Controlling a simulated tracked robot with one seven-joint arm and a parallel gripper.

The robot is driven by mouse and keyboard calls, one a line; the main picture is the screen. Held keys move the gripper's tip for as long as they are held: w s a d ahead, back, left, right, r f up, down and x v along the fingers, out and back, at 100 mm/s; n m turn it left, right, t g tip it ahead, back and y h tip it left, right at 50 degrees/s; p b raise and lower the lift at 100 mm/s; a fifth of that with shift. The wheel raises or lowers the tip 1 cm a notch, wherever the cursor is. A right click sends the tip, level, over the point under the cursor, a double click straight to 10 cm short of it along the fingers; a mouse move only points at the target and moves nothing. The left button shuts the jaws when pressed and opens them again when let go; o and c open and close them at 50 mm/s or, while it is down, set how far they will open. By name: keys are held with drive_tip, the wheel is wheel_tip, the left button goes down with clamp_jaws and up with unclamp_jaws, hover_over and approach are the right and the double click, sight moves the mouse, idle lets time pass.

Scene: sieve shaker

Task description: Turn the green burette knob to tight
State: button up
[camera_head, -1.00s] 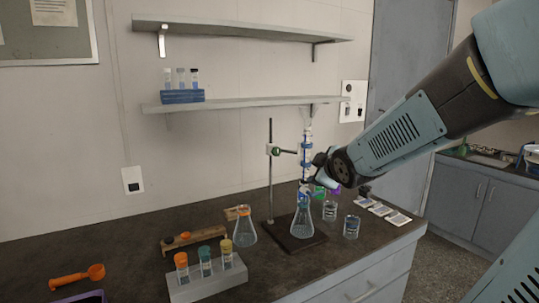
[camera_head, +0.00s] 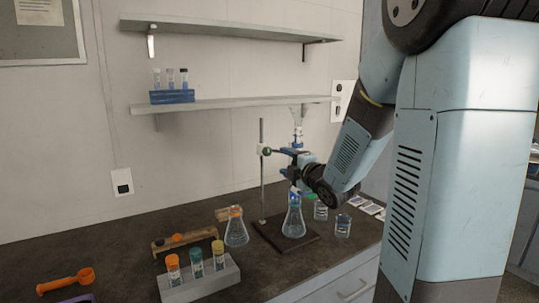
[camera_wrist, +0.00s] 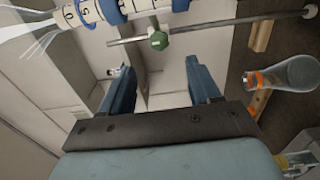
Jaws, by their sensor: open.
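The green knob (camera_head: 265,151) sits on the clamp at the stand rod (camera_head: 262,185), left of the burette (camera_head: 298,133). In the wrist view the green knob (camera_wrist: 157,41) lies beyond the fingertips, on a thin grey bar. The burette (camera_wrist: 88,14), with blue numbered rings, crosses the top left there. My gripper (camera_wrist: 163,73) is open and empty, its two blue fingers apart and short of the knob in the picture. In the head view my gripper (camera_head: 292,178) is beside the lower burette, partly hidden by my wrist. Whether the knob is tight cannot be told.
Beakers (camera_head: 342,226) stand to the right. A tube rack (camera_head: 205,280) is in front. A shelf (camera_head: 230,104) hangs above.

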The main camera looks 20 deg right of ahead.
sight(268, 153)
drive_tip(key=x, duration=1)
drive_tip(key=shift+w, duration=0.3)
drive_tip(key=shift+c, duration=0.2)
drive_tip(key=c, duration=1)
drive_tip(key=shift+f, duration=0.1)
drive_tip(key=m, duration=0.4)
drive_tip(key=shift+f+m, duration=0.1)
drive_tip(key=shift+m, duration=0.2)
drive_tip(key=o, duration=1)
